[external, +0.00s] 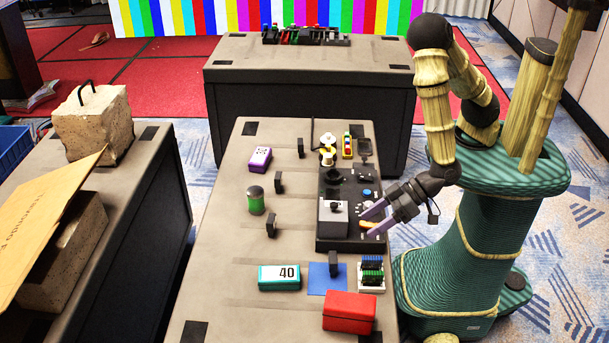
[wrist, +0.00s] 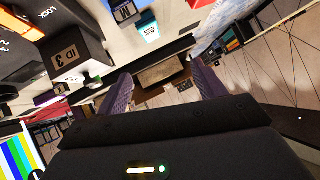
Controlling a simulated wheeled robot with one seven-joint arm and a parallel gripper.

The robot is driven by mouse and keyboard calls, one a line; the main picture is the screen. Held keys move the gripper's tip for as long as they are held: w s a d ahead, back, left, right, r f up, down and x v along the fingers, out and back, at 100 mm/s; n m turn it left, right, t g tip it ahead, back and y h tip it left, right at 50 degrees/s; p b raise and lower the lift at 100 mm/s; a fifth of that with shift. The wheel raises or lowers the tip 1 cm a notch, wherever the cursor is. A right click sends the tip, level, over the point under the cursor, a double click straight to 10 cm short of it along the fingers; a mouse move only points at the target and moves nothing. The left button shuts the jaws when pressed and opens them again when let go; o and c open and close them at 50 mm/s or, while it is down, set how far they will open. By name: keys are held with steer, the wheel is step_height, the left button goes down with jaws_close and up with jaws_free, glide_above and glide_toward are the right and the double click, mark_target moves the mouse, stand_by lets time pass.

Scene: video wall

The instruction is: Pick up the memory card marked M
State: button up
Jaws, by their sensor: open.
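In the external view, blue and green card-like pieces (external: 372,263) stand in a small white holder (external: 371,288) at the table's near right. My gripper (external: 367,221) is open beside the right edge of the black console (external: 335,236), behind that holder. A small yellow and red piece (external: 369,225) shows by its fingertips; contact cannot be told. In the wrist view my gripper (wrist: 161,92) has its purple fingers spread, with nothing visibly held.
A grey box (external: 333,218) rises from the console. A black block marked ID 3 (wrist: 70,52) shows in the wrist view.

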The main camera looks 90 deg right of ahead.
steer(key=s+d+r+n+t+h+p, duration=0.1)
steer(key=s+r+p, duration=0.15)
steer(key=s, duration=0.25)
steer(key=s+d+r+t+h+p, duration=0.1)
steer(key=s+t+p, duration=0.15)
steer(key=s, duration=0.25)
glide_toward(363, 256)
step_height(363, 256, up, 4)
steer(key=s, duration=0.1)
steer(key=shift+s+r+g, duration=0.1)
steer(key=shift+s+g, duration=0.1)
steer(key=shift+g, duration=0.15)
steer(key=shift+w, duration=0.1)
steer(key=p+x, duration=0.1)
steer(key=x, duration=1)
steer(key=shift+w+d+p, duration=0.1)
steer(key=shift+w+p, duration=0.15)
steer(key=shift+p, duration=0.05)
steer(key=shift+w+f, duration=0.2)
steer(key=shift+w, duration=0.05)
steer(key=p+x, duration=0.1)
steer(key=x, duration=0.4)
steer(key=shift+w+f, duration=0.1)
